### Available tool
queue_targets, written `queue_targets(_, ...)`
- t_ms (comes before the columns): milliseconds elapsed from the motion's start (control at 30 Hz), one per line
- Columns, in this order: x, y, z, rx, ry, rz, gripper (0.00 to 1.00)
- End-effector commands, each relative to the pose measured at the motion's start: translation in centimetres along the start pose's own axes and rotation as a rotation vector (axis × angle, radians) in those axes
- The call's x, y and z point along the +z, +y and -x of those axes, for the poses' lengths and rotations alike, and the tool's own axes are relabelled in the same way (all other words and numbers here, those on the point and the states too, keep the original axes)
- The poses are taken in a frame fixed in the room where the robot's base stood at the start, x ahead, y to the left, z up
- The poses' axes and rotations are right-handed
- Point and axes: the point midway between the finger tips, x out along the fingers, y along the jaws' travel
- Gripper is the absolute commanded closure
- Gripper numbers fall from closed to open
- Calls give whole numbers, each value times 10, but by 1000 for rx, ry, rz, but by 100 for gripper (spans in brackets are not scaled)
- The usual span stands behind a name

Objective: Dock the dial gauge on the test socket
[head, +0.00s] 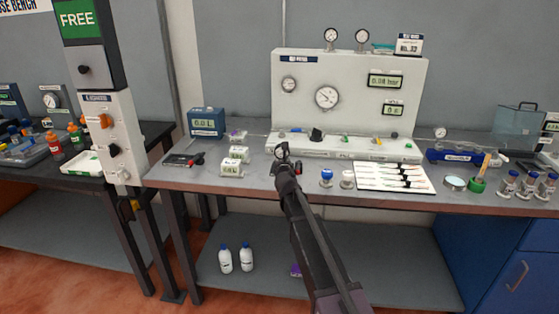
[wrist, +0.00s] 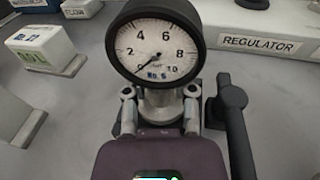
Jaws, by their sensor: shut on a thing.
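The dial gauge (wrist: 155,48) has a black rim and a white face marked up to 10, with blue lettering and its needle near the low end. It also shows small in the head view (head: 282,150), upright at the front of the test panel's base. My gripper (wrist: 160,108) is shut on the gauge's metal neck. In the head view my gripper (head: 284,165) reaches in over the bench's front edge. I cannot make out the test socket; whatever lies under the neck is hidden by my gripper. A black lever (wrist: 233,115) stands close to the right of the neck.
The white test panel (head: 350,75) with gauges and readouts stands behind. A REGULATOR label (wrist: 260,44) lies to the right in the wrist view.

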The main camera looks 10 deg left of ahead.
Motion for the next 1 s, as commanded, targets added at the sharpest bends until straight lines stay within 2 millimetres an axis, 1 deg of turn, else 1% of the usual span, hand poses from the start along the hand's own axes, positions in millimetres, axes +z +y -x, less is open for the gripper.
queue_targets(633,-10,0,-1,0,0,0,100)
queue_targets(667,-9,0,-1,0,0,0,56)
queue_targets(700,-9,0,-1,0,0,0,51)
queue_targets(1000,-9,0,-1,0,0,0,51)
